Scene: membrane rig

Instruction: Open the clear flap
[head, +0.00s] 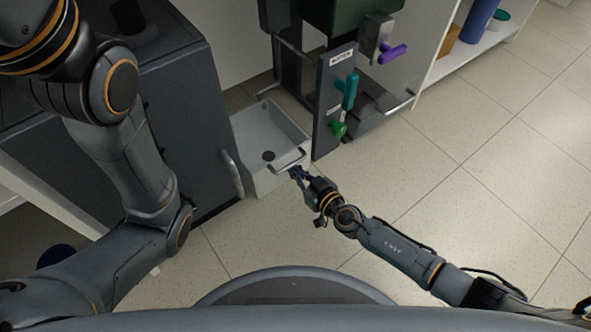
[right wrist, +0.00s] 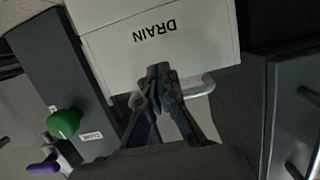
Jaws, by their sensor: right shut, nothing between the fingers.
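I cannot pick out the clear flap with certainty. A pale, see-through-looking panel (head: 418,62) stands at the right side of the rig, with a metal bar handle (head: 400,104) at its lower edge. My right gripper (head: 296,172) is shut and empty, at the front of a pale grey drain tub (head: 268,183) with a bar handle (head: 287,161). In the right wrist view its closed fingertips (right wrist: 158,70) lie in front of the face marked DRAIN (right wrist: 115,55) and hide the middle of the handle (right wrist: 200,87). Contact is unclear. My left gripper is out of view.
A dark upright panel (head: 326,107) beside the tub carries teal (head: 349,91) and green (head: 338,129) handles. A purple handle (head: 392,54) sits further back. A dark cabinet (head: 190,110) stands left. The tiled floor (head: 480,140) at right is clear.

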